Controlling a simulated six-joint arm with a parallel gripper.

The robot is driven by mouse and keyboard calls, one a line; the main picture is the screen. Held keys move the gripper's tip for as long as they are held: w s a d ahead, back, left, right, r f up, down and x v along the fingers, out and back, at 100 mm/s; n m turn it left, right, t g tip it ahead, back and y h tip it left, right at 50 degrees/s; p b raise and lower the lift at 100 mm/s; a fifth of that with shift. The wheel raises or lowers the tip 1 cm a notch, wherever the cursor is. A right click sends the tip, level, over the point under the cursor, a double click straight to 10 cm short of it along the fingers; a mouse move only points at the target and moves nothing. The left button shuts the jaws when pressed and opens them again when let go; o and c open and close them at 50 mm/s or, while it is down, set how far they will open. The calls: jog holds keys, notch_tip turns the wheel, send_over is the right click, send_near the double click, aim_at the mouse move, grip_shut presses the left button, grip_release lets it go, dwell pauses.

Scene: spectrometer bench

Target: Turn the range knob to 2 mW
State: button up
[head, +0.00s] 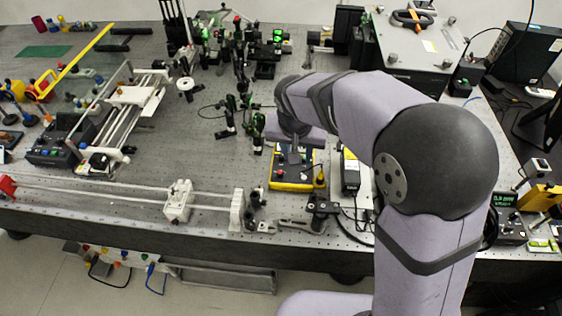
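A small dark meter (506,218) with a lit green display (503,199) stands at the right edge of the bench. The display seems to end in mW, but its digits are too small to read surely. I cannot make out which control is the range knob or where it points. My gripper (294,158) points down over a yellow-edged control box (292,186) with coloured buttons, near the front middle of the bench. Its fingers are small and dark here, so I cannot tell whether they are open or touch the box.
A black-and-yellow unit (350,172) stands just right of the control box. A rail with a white carriage (178,200) runs along the front left. Optics mounts (238,110) crowd the area behind my gripper. A large grey instrument (415,45) stands at the back right.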

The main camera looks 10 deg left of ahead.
jog(key=t+b, duration=0.1)
send_near(282, 156)
jog(key=shift+p+x, duration=1.25)
jog(key=shift+x, duration=2.7)
grip_shut()
